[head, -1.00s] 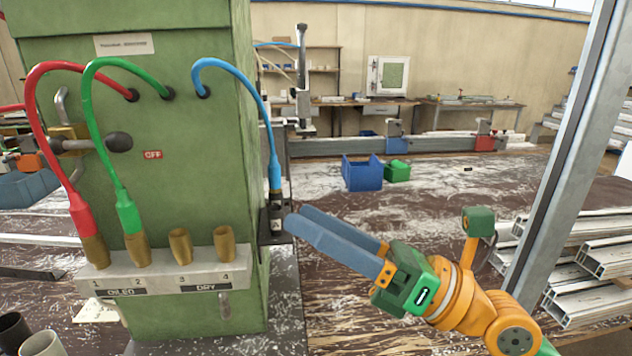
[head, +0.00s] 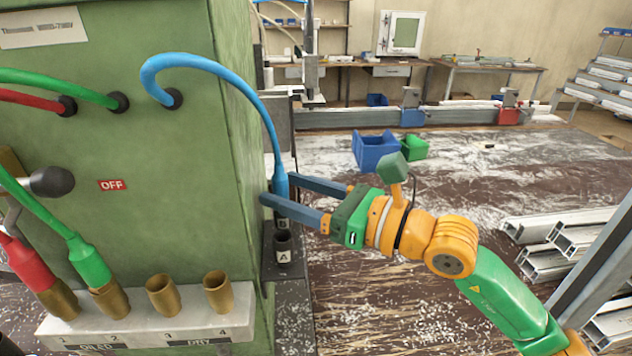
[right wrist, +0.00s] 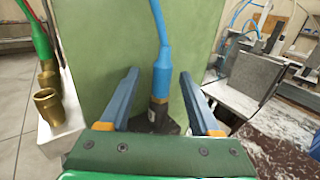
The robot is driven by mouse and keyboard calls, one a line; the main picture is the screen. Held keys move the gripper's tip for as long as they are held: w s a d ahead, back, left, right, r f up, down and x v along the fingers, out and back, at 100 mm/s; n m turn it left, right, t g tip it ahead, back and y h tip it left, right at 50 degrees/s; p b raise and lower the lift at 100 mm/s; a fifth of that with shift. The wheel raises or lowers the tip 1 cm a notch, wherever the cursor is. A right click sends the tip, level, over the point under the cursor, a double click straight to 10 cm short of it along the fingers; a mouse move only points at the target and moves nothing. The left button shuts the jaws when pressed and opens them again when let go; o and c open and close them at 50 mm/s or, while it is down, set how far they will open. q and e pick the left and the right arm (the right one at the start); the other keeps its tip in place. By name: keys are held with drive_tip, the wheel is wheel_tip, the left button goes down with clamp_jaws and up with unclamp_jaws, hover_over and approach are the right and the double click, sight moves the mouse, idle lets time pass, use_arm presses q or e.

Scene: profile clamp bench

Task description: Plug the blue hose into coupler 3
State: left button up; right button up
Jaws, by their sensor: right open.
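The blue hose (head: 262,104) comes out of the green machine and hangs down to its blue plug end, which stands in a dark holder marked B beside the machine. My right gripper (head: 276,190) is open with its two blue-grey fingers on either side of the plug end. The right wrist view shows the plug (right wrist: 162,75) upright between the spread fingers, apart from both. Coupler 3 (head: 163,296) is an empty brass socket on the grey block. Coupler 4 (head: 218,292) beside it is also empty. My left gripper is not in view.
The red hose plug (head: 28,265) and green hose plug (head: 90,262) sit in couplers 1 and 2. An empty dark holder marked A (head: 284,248) stands in front of B. Aluminium profiles (head: 560,235) lie at right; blue and green bins (head: 375,150) stand behind.

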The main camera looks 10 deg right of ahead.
drive_tip(key=shift+w+a+f, duration=0.1)
drive_tip(key=shift+w+f, duration=0.05)
drive_tip(key=shift+w, duration=0.2)
drive_tip(key=shift+s, duration=0.2)
drive_tip(key=c, duration=0.6)
clamp_jaws()
idle(0.6)
drive_tip(key=shift+r+p, duration=0.4)
drive_tip(key=shift+r, duration=0.4)
idle(0.6)
wheel_tip(320, 180, up, 3)
drive_tip(key=shift+f+p, duration=0.1)
drive_tip(key=shift+p, duration=1)
